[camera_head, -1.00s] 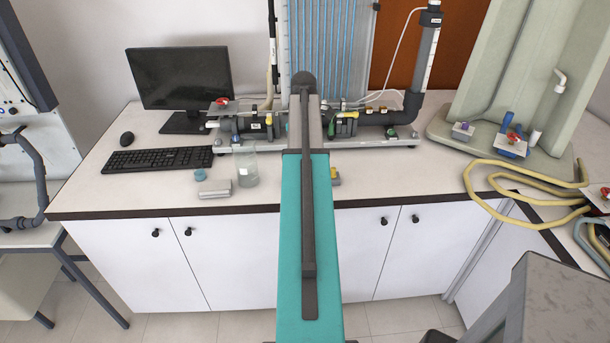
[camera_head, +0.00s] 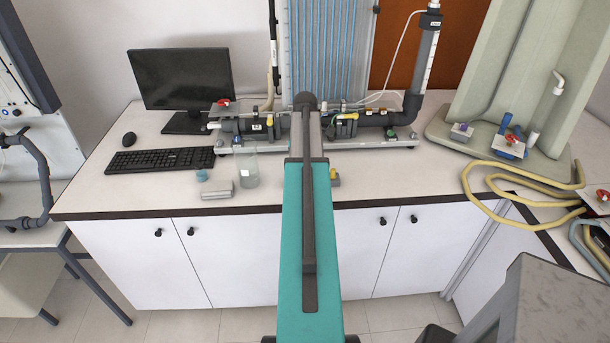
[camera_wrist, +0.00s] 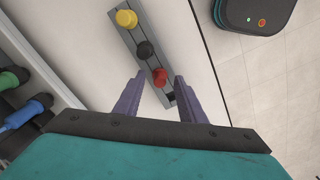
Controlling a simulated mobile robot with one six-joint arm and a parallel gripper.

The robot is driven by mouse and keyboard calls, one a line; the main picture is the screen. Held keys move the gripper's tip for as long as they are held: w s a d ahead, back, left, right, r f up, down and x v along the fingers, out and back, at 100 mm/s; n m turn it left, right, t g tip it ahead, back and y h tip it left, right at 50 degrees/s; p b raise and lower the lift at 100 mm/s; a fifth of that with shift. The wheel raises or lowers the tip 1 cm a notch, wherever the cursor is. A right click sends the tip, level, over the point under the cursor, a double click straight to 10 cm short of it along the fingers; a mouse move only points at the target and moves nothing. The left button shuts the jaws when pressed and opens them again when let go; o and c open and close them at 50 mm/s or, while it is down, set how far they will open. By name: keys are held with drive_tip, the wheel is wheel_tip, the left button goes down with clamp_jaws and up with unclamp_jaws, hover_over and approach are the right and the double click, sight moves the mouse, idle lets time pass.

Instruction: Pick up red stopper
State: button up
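The red stopper (camera_wrist: 160,77) stands in a grey rack (camera_wrist: 136,33) on the white bench in the wrist view, near the rack's lower end. My gripper (camera_wrist: 160,76) is open, with one purple finger on each side of the red stopper in the picture. I see no clear contact, and how far the fingertips are above the stopper is hard to tell. A black stopper (camera_wrist: 146,49) and a yellow stopper (camera_wrist: 126,18) stand farther up the same rack. In the head view my arm hides the gripper and the red stopper.
The bench's dark front edge (camera_head: 405,199) runs close beside the rack. A glass beaker (camera_head: 248,170) and a grey block (camera_head: 217,190) stand left of my arm. Pipework (camera_head: 370,120) lies behind. Blue (camera_wrist: 20,116) and green (camera_wrist: 12,80) parts show at left in the wrist view.

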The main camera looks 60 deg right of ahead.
idle(0.5)
clamp_jaws()
drive_tip(key=shift+r, duration=0.15)
drive_tip(key=shift+r+b, duration=1.1)
drive_tip(key=shift+r, duration=0.45)
drive_tip(key=s+a+r+b, duration=0.1)
drive_tip(key=s+a+b, duration=0.3)
drive_tip(key=s+a, duration=0.7)
drive_tip(key=shift+s+r, duration=0.25)
drive_tip(key=shift+r, duration=0.05)
drive_tip(key=shift+w+a, duration=0.1)
